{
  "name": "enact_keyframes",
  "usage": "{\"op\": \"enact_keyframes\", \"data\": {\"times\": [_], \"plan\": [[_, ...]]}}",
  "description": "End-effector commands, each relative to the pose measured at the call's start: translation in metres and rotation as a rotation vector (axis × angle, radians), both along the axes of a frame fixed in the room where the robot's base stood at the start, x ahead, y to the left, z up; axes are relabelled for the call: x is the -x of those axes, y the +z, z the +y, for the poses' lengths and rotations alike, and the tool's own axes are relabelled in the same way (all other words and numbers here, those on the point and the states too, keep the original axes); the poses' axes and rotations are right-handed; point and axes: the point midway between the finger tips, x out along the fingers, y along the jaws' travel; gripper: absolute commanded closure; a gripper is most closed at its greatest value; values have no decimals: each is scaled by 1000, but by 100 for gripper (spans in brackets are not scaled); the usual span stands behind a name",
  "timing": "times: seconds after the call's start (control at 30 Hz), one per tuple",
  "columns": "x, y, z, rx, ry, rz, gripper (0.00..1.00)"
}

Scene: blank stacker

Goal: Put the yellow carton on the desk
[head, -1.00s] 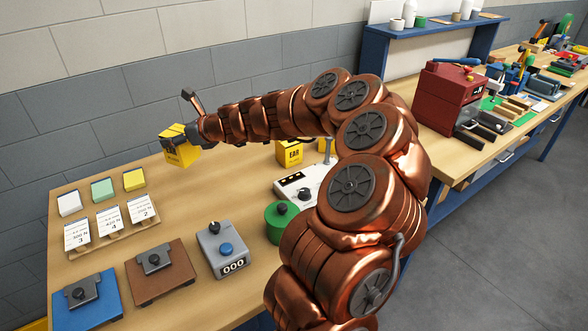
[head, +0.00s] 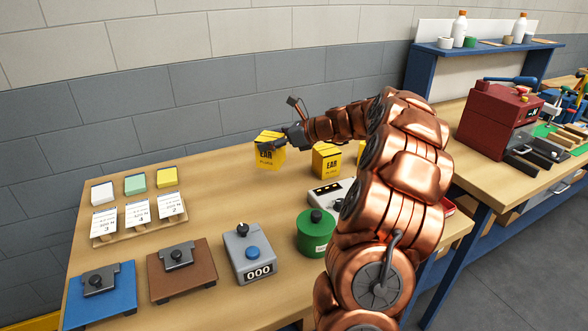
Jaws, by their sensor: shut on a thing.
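A yellow carton (head: 267,160) printed "EAR PLUGS" is at the back middle of the desk (head: 215,205). My gripper (head: 270,146) is shut on its upper part, reaching in from the right. The carton looks upright and low over the desk; I cannot tell whether its base touches the top. A second yellow carton (head: 326,161) with the same print stands on the desk to the right. A third yellow piece (head: 361,150) is mostly hidden behind my arm.
Several sticky-note pads and cards on a wooden rack (head: 139,220) lie at the left. In front are blue and brown plates with clamps, a grey counter (head: 249,254) and a green tin (head: 315,234). A white device (head: 330,193) is partly hidden. Bare desk lies left of the held carton.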

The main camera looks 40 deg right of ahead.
Motion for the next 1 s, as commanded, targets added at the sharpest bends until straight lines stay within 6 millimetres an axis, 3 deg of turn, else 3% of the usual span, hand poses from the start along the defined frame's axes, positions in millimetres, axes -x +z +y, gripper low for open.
{"op": "enact_keyframes", "data": {"times": [0.1, 0.6, 1.0], "plan": [[0, -19, 1, -3, 1, 2, 66], [0, -70, 0, -1, -1, 2, 66], [0, -73, 1, 0, -1, 0, 66]]}}
